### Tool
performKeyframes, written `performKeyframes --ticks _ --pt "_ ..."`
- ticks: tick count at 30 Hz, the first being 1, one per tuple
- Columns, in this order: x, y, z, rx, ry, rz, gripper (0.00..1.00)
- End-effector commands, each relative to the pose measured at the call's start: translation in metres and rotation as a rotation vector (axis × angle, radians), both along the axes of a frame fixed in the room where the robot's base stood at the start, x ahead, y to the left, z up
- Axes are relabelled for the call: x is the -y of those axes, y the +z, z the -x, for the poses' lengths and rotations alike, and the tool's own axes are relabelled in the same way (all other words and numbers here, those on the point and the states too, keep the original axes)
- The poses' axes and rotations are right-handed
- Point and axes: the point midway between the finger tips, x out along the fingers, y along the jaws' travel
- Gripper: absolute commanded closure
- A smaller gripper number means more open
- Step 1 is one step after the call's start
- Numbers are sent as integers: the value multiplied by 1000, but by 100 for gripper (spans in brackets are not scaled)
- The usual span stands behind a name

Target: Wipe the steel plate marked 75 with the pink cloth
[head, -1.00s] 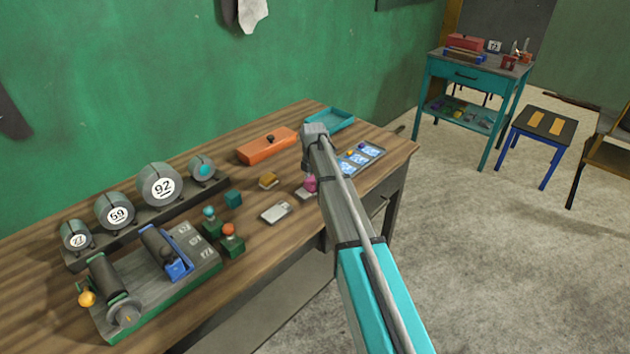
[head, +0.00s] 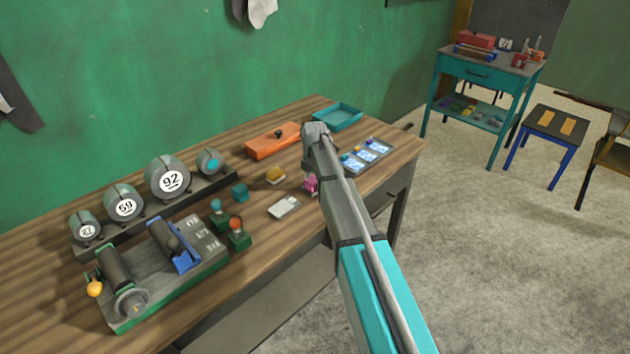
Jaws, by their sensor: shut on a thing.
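The pink cloth (head: 311,184) shows as a small bunched piece just below the end of my arm, over the table's middle right. My gripper (head: 309,171) is mostly hidden by my own wrist; it is shut on the pink cloth. A light steel plate (head: 284,207) lies flat on the table, left of and nearer than the cloth. It has a small mark that I cannot read as a number. Whether the cloth touches the table or a plate beneath it I cannot tell.
A yellow-brown block (head: 275,175), an orange box (head: 273,141) and a teal tray (head: 338,117) lie behind. A tray with blue panels (head: 366,156) is to the right. Green-based knobs (head: 238,236), marked drums (head: 168,179) and a roller fixture (head: 160,270) fill the left.

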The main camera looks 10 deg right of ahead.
Motion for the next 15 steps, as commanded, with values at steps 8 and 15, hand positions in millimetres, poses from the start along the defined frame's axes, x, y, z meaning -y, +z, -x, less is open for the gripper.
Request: performKeyframes --ticks 8,15 --pt "-16 0 10 -2 2 -3 74" --pt "-27 1 17 -1 1 -2 74"
